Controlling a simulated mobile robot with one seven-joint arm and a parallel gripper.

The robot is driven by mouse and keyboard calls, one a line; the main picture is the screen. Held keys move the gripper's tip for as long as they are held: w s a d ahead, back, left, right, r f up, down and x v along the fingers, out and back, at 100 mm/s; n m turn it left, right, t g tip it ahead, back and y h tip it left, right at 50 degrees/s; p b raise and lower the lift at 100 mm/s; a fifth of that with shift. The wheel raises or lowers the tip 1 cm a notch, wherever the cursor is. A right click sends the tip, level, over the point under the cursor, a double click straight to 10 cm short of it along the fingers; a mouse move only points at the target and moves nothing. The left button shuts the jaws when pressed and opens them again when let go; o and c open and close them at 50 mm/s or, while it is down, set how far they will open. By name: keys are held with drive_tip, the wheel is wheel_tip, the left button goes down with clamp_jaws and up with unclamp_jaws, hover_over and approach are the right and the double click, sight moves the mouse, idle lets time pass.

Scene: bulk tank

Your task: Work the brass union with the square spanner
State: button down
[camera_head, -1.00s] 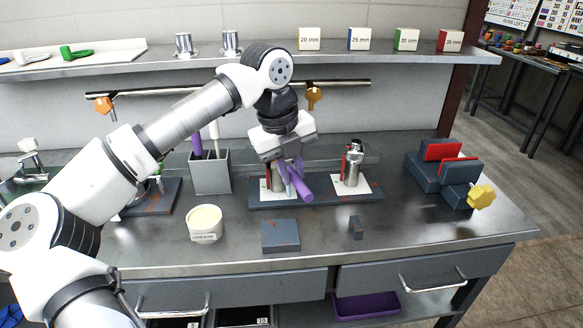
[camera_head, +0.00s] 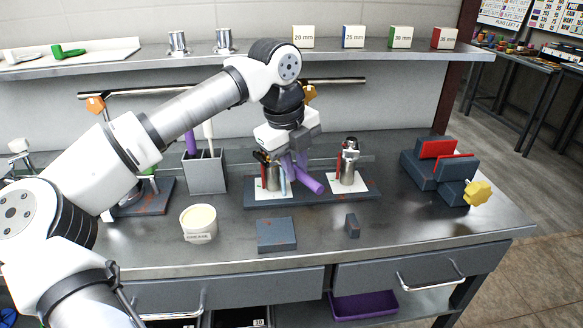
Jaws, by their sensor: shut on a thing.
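My gripper (camera_head: 291,160) is above the left mount of the dark base plate (camera_head: 316,198) on the bench, shut on a purple-handled tool. The purple handle (camera_head: 311,183) slopes down to the right and towards the front. The tool's working end is hidden, so I cannot tell if it is the square spanner or sits on a fitting. A silvery upright fitting (camera_head: 270,180) on the left mount is partly hidden by the gripper and tool. A similar fitting (camera_head: 348,170) stands on the right mount. I cannot make out which is the brass union.
A grey holder (camera_head: 206,174) with upright tools stands to the left, with a cream-topped tub (camera_head: 198,224) in front. A dark block (camera_head: 277,235) and a smaller one (camera_head: 352,226) lie in front. A vise-like fixture with a yellow knob (camera_head: 478,193) is at right. The front right bench is clear.

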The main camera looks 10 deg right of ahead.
drive_tip(key=w+d+n+b, duration=0.1)
drive_tip(key=n, duration=0.1)
drive_tip(key=w+d+n+t+b, duration=0.1)
drive_tip(key=d+n, duration=0.1)
drive_tip(key=n, duration=0.1)
drive_tip(key=shift+w+d+y, duration=0.2)
drive_tip(key=shift+w+y, duration=0.1)
drive_tip(key=shift+w, duration=0.05)
idle(0.8)
drive_tip(key=shift+s+a+r, duration=0.1)
drive_tip(key=shift+s+a, duration=0.05)
drive_tip(key=shift+s, duration=0.05)
idle(0.3)
drive_tip(key=w+p+v, duration=0.1)
drive_tip(key=p+v, duration=0.3)
drive_tip(key=v, duration=0.2)
drive_tip(key=shift+d+r, duration=0.35)
drive_tip(key=shift+r, duration=0.15)
idle(0.5)
drive_tip(key=shift+a, duration=0.15)
idle(0.4)
